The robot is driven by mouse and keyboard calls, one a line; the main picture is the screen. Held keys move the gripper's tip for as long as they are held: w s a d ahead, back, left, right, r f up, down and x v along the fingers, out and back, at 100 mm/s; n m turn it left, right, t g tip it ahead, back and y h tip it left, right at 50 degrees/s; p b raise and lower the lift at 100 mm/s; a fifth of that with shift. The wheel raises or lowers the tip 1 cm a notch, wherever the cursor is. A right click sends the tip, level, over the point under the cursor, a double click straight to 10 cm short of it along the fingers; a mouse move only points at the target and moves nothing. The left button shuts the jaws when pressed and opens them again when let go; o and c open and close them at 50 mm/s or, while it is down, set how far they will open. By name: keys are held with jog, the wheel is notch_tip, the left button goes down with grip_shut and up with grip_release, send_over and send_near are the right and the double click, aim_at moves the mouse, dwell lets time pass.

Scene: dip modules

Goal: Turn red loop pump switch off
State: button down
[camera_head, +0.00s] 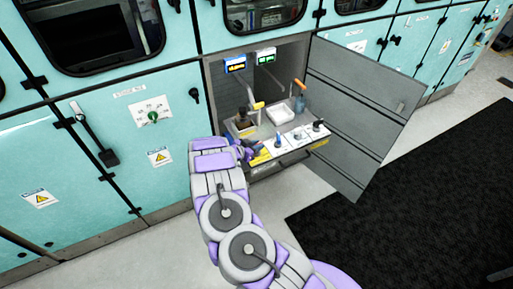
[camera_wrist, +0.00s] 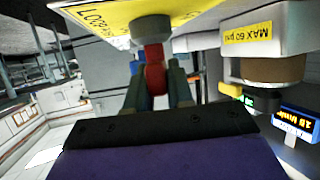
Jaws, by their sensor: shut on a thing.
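The red loop pump switch (camera_wrist: 154,58) shows in the wrist view, which appears upside down. It is a red lever on a grey round base, set on a panel with a yellow label (camera_wrist: 105,14) whose print is partly cut off. My gripper (camera_wrist: 156,78) is shut on the red lever, with one finger on each side of it. In the head view my gripper (camera_head: 243,151) is at the left front of the open cabinet's shelf, beside the yellow-labelled panel (camera_head: 259,159). The switch is hidden there by my arm, and its on or off position cannot be told.
A grey cabinet door (camera_head: 358,110) stands open at the right. Two small displays (camera_head: 235,65) (camera_head: 266,56) hang at the cabinet's back. Other knobs (camera_head: 278,139) are close by on the panel. A "MAX 60 psi" block (camera_wrist: 262,38) is beside my fingers.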

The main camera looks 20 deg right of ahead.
jog(key=shift+w+r+m+g+h, duration=0.15)
jog(key=shift+m+g+h, duration=0.25)
jog(key=shift+m+g, duration=1.45)
jog(key=shift+g, duration=0.25)
jog(key=c, duration=1.1)
grip_release()
jog(key=p+v, duration=0.1)
jog(key=v, duration=0.7)
jog(key=p+v, duration=0.2)
jog(key=v, duration=0.7)
jog(key=shift+a, duration=0.3)
